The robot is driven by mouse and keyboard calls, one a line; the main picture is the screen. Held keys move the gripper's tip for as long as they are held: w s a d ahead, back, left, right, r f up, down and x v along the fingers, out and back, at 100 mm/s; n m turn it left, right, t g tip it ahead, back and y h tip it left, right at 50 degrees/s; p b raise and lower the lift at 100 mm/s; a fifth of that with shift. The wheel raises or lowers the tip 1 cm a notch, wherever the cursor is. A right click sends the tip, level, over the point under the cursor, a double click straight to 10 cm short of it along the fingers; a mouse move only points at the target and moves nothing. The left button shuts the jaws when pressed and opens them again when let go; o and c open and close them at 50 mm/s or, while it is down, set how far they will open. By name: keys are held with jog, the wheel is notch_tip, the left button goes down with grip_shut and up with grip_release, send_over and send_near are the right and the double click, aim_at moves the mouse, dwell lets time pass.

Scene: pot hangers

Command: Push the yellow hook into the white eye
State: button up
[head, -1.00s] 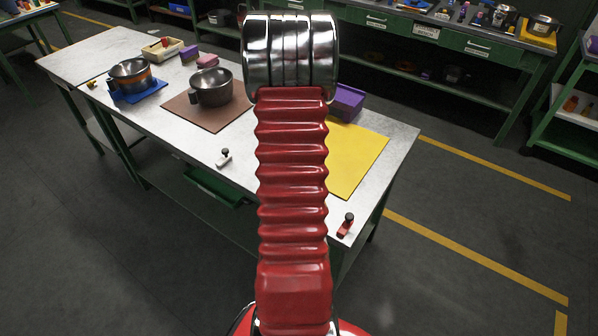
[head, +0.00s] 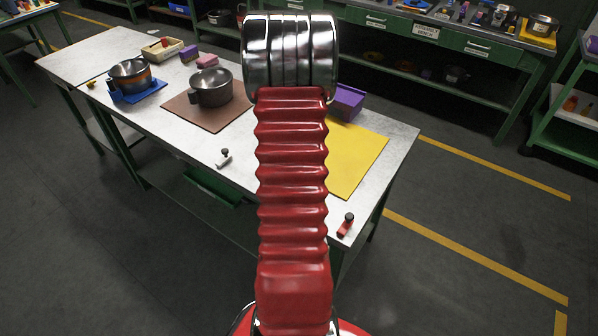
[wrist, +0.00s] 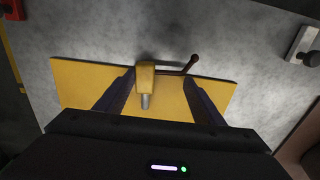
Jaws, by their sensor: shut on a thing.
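The yellow hook (wrist: 146,76) shows in the wrist view between the two dark fingers of my gripper (wrist: 160,76). It has a yellow block, a grey metal pin pointing toward the camera side and a dark red rod with a knob end running to the right. My gripper is shut on the hook, above the yellow mat (wrist: 75,85). What I take to be the white eye (wrist: 303,45), a white block with a black knob, is at the right in the wrist view. In the head view it sits at the table's front edge (head: 223,162). There my arm hides gripper and hook.
A red block with a dark knob (head: 345,228) sits at the table's front right edge. A dark pot (head: 211,91) stands on a brown mat (head: 190,112); another pot (head: 130,76) is on a blue mat. A purple box (head: 347,101) is by the yellow mat.

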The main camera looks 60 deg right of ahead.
notch_tip(320, 180, up, 10)
dwell(0.8)
dwell(0.4)
